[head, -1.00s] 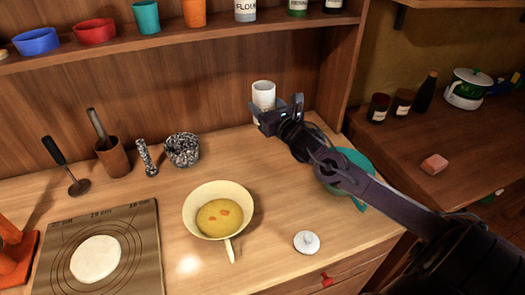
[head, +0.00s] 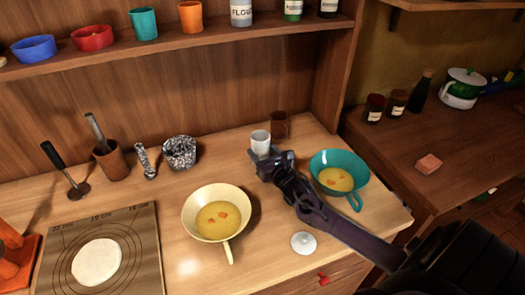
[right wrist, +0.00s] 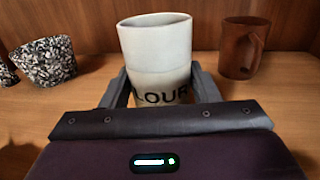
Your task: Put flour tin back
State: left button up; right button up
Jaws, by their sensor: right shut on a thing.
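The flour tin (head: 260,142) is a white, open-topped cylinder near the back of the counter, upright. In the right wrist view the tin (right wrist: 156,55) shows dark lettering, partly covered by my gripper. My right gripper (head: 268,160) is shut on the tin, with one finger on each side of it. The tin's base is hidden, so I cannot tell whether it touches the counter. A round white lid with a knob (head: 303,243) lies on the counter nearer the front. My left gripper is not in view.
A brown cup (head: 280,124) stands just right of the tin. A teal pan (head: 355,165) and a cream pan (head: 196,222) hold yellow food. A speckled mortar (head: 180,152) is at left. The shelf (head: 180,45) above carries bowls, cups and a jar labelled FLOUR (head: 241,13).

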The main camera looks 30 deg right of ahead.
jog(key=shift+r, duration=0.15)
jog(key=o, duration=1.2)
jog(key=shift+s, duration=0.2)
jog(key=s+p, duration=0.2)
jog(key=s, duration=0.1)
jog(key=s+p, duration=0.2)
jog(key=s, duration=0.2)
jog(key=s+a+p, duration=0.1)
jog(key=s+p, duration=0.2)
jog(key=shift+s+r, duration=0.1)
jog(key=shift+s, duration=0.75)
